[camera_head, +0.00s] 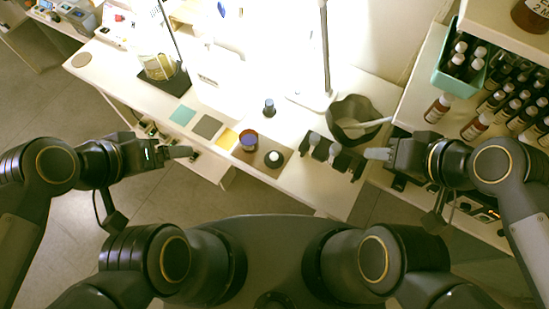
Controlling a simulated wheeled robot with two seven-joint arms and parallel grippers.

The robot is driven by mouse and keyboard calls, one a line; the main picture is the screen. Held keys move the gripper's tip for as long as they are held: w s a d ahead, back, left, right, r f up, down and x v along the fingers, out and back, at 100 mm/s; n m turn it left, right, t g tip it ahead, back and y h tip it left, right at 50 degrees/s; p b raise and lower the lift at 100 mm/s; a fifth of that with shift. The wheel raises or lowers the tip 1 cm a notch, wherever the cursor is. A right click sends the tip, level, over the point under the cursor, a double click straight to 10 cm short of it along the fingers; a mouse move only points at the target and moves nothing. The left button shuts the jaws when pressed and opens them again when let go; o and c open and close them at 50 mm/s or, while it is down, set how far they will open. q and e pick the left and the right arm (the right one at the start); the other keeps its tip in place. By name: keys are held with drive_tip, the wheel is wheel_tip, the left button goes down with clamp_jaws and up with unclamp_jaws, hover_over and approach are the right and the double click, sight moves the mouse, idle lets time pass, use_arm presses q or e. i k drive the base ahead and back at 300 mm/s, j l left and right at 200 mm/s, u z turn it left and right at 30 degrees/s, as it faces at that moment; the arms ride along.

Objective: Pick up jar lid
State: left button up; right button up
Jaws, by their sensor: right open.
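A small round white piece (274,157), which looks like a jar lid, lies on a brown square mat (283,164) near the table's front edge. A small brown jar (249,142) with blue at its top stands just left of it; I cannot tell whether it is open. My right gripper (376,154) is open and empty, to the right of the lid, past a dark rack. My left gripper (180,152) is at the table's front edge, left of the jar and apart from it. Its fingers overlap in this view, so its opening is unclear.
A dark rack (333,153) with small pieces stands between the lid and my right gripper. Behind are a dark bowl (354,118) and a small bottle (269,107). Teal (183,115), grey and yellow squares lie left. Several bottles (477,125) crowd the right shelf.

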sight(273, 160)
drive_tip(key=z, duration=1.2)
drive_tip(key=k+j+z, duration=0.1)
drive_tip(key=j+z, duration=0.4)
drive_tip(key=k+j+z, duration=0.2)
drive_tip(key=j+z, duration=0.25)
drive_tip(key=k+j+z, duration=0.2)
drive_tip(key=z, duration=0.3)
drive_tip(key=k+j, duration=0.15)
